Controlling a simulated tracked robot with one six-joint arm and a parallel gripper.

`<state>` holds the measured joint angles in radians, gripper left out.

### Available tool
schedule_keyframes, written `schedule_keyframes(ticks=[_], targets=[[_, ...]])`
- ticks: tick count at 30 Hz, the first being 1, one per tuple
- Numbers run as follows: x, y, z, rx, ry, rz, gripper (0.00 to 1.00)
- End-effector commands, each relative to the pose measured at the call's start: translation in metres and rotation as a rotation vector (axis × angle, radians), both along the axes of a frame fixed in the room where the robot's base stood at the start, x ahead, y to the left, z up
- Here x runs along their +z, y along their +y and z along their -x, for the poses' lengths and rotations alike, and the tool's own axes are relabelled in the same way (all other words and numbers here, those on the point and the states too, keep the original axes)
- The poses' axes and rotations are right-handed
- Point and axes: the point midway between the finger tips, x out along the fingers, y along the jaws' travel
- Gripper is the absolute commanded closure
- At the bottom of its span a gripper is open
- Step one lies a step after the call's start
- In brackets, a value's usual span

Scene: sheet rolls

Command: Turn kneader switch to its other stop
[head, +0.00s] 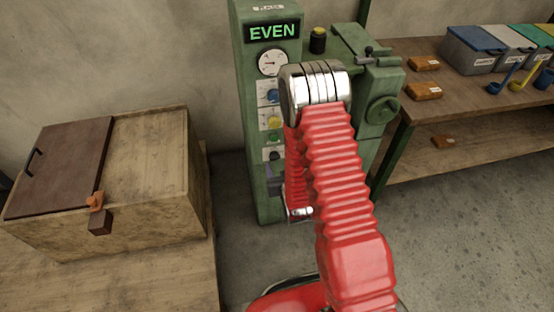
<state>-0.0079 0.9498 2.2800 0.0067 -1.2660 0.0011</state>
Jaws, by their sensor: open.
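A green machine cabinet (245,110) stands in the middle, with a lit display (272,31) reading EVEN. Below a round gauge (272,63), its front carries a column of controls: a blue knob (272,96), a yellow knob (275,123), a green control (274,138) and a dark knob (275,156). Their labels are too small to read, so I cannot tell which one is the kneader switch. My red arm rises in front of the cabinet's right part and bends down close to the controls.
A wooden box (150,165) with a brown lid (62,165) stands at left. At right, a workbench (455,90) holds bins (472,50), orange packets (424,63) and scoops (501,77). A yellow-topped button (318,40) sits on the machine. Floor is clear at lower right.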

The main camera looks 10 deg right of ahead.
Motion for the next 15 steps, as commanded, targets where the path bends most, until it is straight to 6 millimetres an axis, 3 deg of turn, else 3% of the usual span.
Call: schedule_keyframes(ticks=[9, 15], targets=[[-0.017, 0.0, -0.041, 0.0, -0.001, 0.0, 0.47], [-0.022, 0.0, -0.055, 0.0, -0.001, 0.0, 0.47]])
